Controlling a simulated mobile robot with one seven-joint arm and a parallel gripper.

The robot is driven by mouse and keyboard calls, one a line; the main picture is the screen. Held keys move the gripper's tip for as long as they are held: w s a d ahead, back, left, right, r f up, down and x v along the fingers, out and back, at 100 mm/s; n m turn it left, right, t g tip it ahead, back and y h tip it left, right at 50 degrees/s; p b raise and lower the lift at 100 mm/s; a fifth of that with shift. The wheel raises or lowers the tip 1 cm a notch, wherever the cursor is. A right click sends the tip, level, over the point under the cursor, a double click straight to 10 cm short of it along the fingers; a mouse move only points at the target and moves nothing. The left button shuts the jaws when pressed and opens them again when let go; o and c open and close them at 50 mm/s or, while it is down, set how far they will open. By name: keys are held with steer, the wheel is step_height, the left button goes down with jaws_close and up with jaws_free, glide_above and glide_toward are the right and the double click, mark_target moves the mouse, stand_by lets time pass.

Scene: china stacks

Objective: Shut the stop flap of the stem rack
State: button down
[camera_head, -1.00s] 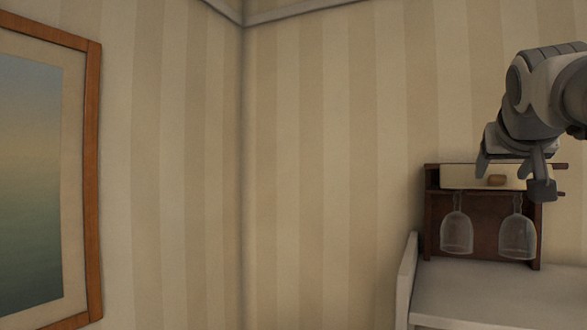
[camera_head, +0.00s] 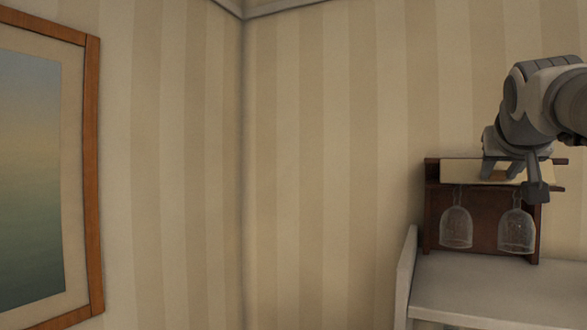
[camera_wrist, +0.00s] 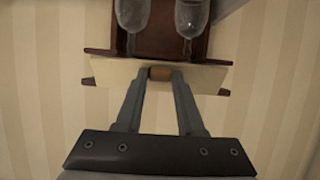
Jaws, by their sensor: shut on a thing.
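The stem rack (camera_head: 431,215) is a dark wooden frame at the right of the head view. Its stop flap (camera_head: 460,171) is a cream board across the upper front, above the hanging glasses. The flap also shows in the wrist view (camera_wrist: 207,78), with a small brown knob (camera_wrist: 160,73) at its middle. My gripper (camera_wrist: 161,72) is shut on the knob, one finger on each side. In the head view my gripper (camera_head: 512,178) is in front of the flap and hides the knob. I cannot tell the flap's exact angle.
Two clear stemmed glasses hang upside down in the rack, a left one (camera_head: 456,228) and a right one (camera_head: 515,231), just below the flap. The rack stands on a pale surface (camera_head: 480,290). Striped wall is behind, with a framed picture (camera_head: 93,180) at far left.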

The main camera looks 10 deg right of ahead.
mark_target(497, 184)
steer(key=shift+f+b, duration=0.15)
steer(key=shift+b, duration=0.25)
steer(key=f+t+b, duration=0.1)
steer(key=b, duration=0.2)
steer(key=shift+h, duration=0.4)
steer(key=b, duration=0.2)
steer(key=t+b, duration=0.1)
steer(key=b, duration=0.2)
steer(key=shift+w+d+f+h, duration=0.1)
steer(key=shift+w+f+h, duration=0.05)
steer(key=shift+f+h, duration=0.2)
steer(key=b, duration=0.2)
steer(key=t+b, duration=0.1)
steer(key=b, duration=0.1)
steer(key=shift+w+d+f+h, duration=0.1)
steer(key=shift+w+f+h, duration=0.1)
steer(key=shift+f+h, duration=0.15)
steer(key=t+b, duration=0.1)
steer(key=b, duration=0.1)
steer(key=h+b, duration=0.1)
steer(key=b, duration=0.1)
steer(key=shift+w+d+f+t, duration=0.1)
steer(key=shift+w+d+t, duration=0.1)
steer(key=shift+t, duration=0.2)
steer(key=shift+b, duration=0.4)
steer(key=shift+r, duration=0.2)
steer(key=c, duration=0.5)
jaws_free()
steer(key=shift+s+a+f, duration=0.1)
steer(key=shift+a, duration=0.05)
